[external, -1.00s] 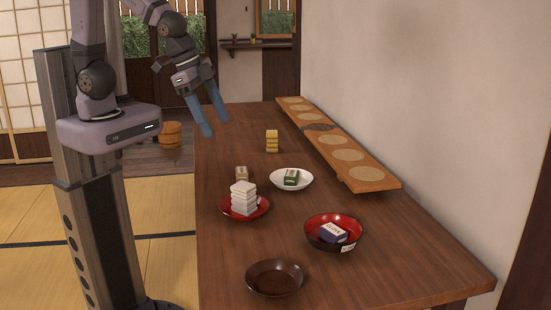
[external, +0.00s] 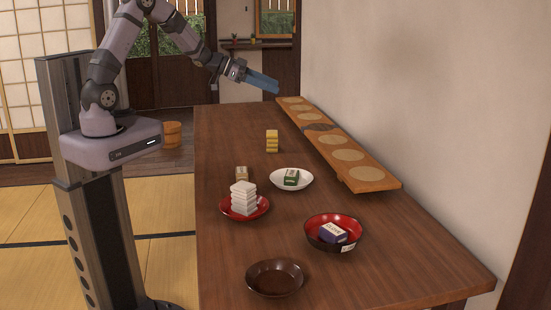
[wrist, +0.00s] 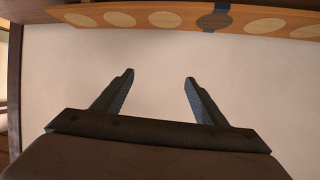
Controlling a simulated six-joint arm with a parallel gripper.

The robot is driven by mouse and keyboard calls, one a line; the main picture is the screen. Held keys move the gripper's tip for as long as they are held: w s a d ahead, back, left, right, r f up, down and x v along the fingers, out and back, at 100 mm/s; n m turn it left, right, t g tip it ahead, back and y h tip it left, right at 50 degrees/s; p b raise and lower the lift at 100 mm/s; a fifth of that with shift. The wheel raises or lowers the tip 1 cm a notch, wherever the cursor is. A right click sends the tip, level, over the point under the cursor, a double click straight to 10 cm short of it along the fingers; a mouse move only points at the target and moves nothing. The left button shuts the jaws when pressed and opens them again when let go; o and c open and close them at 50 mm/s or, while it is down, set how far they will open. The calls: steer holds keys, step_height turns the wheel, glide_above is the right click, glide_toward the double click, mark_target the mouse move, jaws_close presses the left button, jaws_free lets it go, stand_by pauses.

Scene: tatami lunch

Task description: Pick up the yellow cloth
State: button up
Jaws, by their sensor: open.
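A small yellow stack (external: 271,141) stands on the far part of the table, left of the long board; it looks like folded yellow cloth, but it is too small to be sure. My gripper (external: 277,85) is open and empty, with blue fingers. It is above the far end of the table, higher than the yellow stack and behind it in the external view. In the wrist view my gripper (wrist: 159,76) has its two fingers wide apart with only pale wall between them. The yellow stack does not show in the wrist view.
A long board (external: 372,187) with round pads lies along the wall side. Nearer are a red plate (external: 262,212) with white folded cloths, a white plate (external: 304,183) with a green-white block, a red bowl (external: 347,221) and a dark bowl (external: 274,278). The table's left edge is clear.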

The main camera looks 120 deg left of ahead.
mark_target(270, 132)
steer(key=shift+t+h, duration=0.3)
steer(key=s+f, duration=0.1)
steer(key=f, duration=0.4)
steer(key=s+f, duration=0.1)
steer(key=f, duration=1.1)
steer(key=shift+s+a, duration=0.1)
steer(key=shift+s, duration=0.3)
steer(key=shift+p+x, duration=0.8)
steer(key=shift+x, duration=2.9)
steer(key=c, duration=1.1)
